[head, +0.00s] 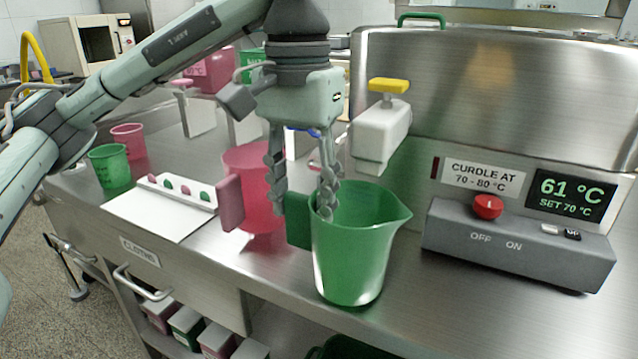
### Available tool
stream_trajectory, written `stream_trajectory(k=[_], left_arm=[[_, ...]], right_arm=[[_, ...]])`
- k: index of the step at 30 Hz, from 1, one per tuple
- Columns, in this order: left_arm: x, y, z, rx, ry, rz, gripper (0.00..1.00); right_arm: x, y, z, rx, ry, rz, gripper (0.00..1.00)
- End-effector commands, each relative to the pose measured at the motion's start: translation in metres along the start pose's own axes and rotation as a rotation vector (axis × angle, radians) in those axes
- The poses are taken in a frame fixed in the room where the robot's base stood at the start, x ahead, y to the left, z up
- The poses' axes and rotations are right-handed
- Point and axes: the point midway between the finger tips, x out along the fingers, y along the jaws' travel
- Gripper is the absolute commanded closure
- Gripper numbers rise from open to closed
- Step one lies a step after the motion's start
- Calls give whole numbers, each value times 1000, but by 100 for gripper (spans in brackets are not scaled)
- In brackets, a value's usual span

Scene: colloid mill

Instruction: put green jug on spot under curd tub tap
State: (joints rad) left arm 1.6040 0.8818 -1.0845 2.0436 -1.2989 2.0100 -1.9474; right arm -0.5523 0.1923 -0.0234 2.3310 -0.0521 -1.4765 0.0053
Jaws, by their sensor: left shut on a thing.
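The green jug (358,255) is upright with its spout to the right, low over the counter; I cannot tell whether its base touches the steel. My left gripper (302,208) points down and is shut on the jug's green handle (298,228), at the jug's left side. The curd tub (480,95) is the big steel vessel at the back right. Its white tap (380,135) with a yellow lever (389,86) is just above and behind the jug's mouth. No marked spot shows under the tap; the jug may hide it. My right gripper is not in view.
A pink jug (262,210) stands close behind and left of my gripper. A grey control box (510,245) with a red knob (488,206) is to the right. A green cup (110,165), a pink cup (129,140) and a white card (158,215) are at the left.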

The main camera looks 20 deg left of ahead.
Motion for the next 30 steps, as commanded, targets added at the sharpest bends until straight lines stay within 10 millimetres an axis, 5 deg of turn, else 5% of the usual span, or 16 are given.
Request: stream_trajectory(k=[10,26,27,30], left_arm=[[0,0,-46,0,-1,0,91],[10,0,-44,0,1,0,91],[9,0,-44,0,1,0,54],[9,0,-44,0,1,0,42]], right_arm=[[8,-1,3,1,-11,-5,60],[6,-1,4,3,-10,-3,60],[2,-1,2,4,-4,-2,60],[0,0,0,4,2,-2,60]])
